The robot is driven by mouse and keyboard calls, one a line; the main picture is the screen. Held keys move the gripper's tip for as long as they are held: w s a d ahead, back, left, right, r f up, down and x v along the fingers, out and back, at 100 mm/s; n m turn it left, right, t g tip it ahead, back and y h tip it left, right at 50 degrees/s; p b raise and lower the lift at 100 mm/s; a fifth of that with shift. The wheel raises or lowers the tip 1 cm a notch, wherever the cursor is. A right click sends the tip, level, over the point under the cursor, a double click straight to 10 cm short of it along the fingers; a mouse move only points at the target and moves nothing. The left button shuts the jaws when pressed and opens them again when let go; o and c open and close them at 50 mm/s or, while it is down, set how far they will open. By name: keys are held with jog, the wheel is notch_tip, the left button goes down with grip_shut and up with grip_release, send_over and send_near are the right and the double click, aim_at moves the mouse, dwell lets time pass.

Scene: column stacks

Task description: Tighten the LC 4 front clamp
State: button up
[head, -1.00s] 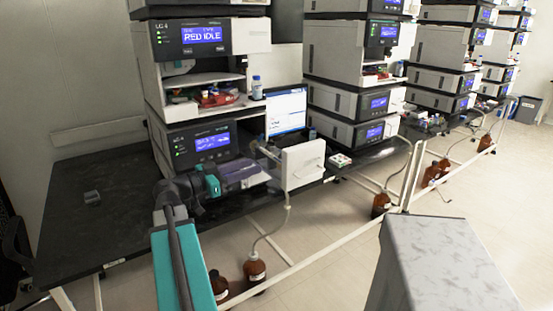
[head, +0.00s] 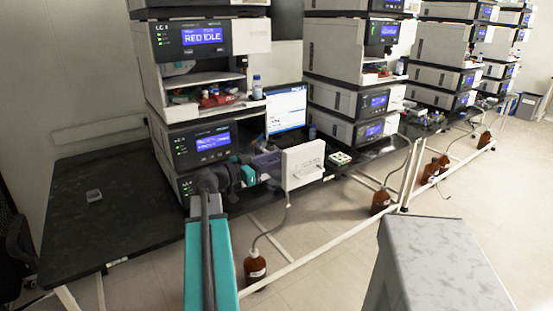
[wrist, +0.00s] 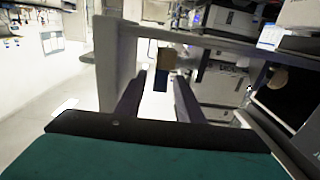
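The nearest instrument stack (head: 203,95) stands on the dark bench at left, with a top label that I cannot read surely as LC 4. A white panel (head: 303,160) sticks out at its front right, over the bench edge. My gripper (head: 279,164) is close to the left side of this panel. In the wrist view my gripper (wrist: 161,84) has its two dark fingers apart. I cannot tell whether this piece is the front clamp.
A laptop (head: 286,106) stands right of the stack. A small tray (head: 340,159) lies on the bench (head: 75,205) right of the panel. Brown bottles (head: 255,268) stand on the floor under the bench. The bench's left part is mostly clear.

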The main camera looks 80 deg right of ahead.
grip_shut()
